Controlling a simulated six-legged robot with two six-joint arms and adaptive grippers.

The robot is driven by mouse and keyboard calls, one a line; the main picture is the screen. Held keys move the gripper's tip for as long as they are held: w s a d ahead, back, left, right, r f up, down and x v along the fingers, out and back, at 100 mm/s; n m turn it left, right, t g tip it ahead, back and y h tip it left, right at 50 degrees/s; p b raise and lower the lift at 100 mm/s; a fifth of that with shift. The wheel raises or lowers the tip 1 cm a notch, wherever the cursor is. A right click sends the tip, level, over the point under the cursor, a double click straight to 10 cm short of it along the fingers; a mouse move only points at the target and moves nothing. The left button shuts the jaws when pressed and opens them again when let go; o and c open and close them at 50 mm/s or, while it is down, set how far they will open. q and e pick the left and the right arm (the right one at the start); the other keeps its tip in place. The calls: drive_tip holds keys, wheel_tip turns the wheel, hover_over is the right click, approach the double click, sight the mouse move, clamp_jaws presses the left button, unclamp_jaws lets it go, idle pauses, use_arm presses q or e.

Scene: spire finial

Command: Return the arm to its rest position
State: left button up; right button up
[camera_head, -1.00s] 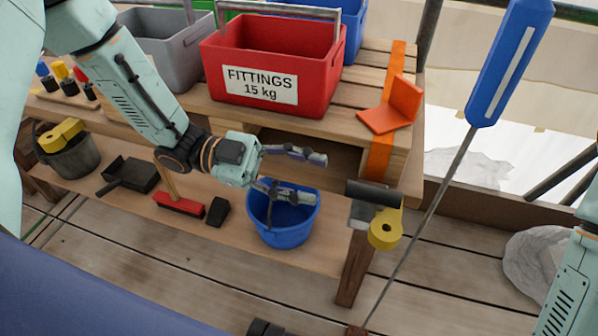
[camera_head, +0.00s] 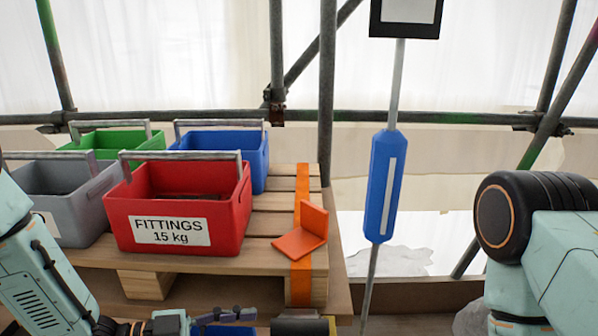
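My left arm (camera_head: 45,278) comes in from the lower left and reaches right along the bottom edge, in front of the bench. Its gripper (camera_head: 222,317) is mostly cut off by the bottom of the view. One dark finger shows pointing right, below the bench top; the other is hidden, so its opening cannot be read. I see nothing held in the visible part. My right arm (camera_head: 545,255) stands at the right edge with a large black joint up high. Its gripper is outside the view.
A red FITTINGS bin (camera_head: 178,207) stands on the slatted bench with grey (camera_head: 72,205), green (camera_head: 115,139) and blue (camera_head: 225,147) bins. An orange bracket (camera_head: 303,232) lies on an orange strip. A blue-handled pole (camera_head: 382,185) stands upright right of the bench. Scaffold tubes (camera_head: 327,95) cross behind.

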use_arm(q)
drive_tip(key=s+a+f+n+t+y, duration=0.1)
drive_tip(key=s+a+f+n+y, duration=0.15)
drive_tip(key=f+n+y, duration=0.35)
drive_tip(key=s+a+f+n+y, duration=0.1)
drive_tip(key=s+f+n+y, duration=0.2)
drive_tip(key=f, duration=0.6)
drive_tip(key=s+a+f+n+g+y, duration=0.3)
drive_tip(key=s+a, duration=0.1)
drive_tip(key=s, duration=0.5)
drive_tip(key=s+a+f+n+g+y, duration=0.2)
drive_tip(key=s+a+f+n+y, duration=0.1)
drive_tip(key=s, duration=0.6)
drive_tip(key=shift+a+f+n+g+y, duration=0.4)
drive_tip(key=shift+a+n, duration=0.3)
drive_tip(key=shift+a, duration=0.5)
drive_tip(key=shift+s, duration=0.1)
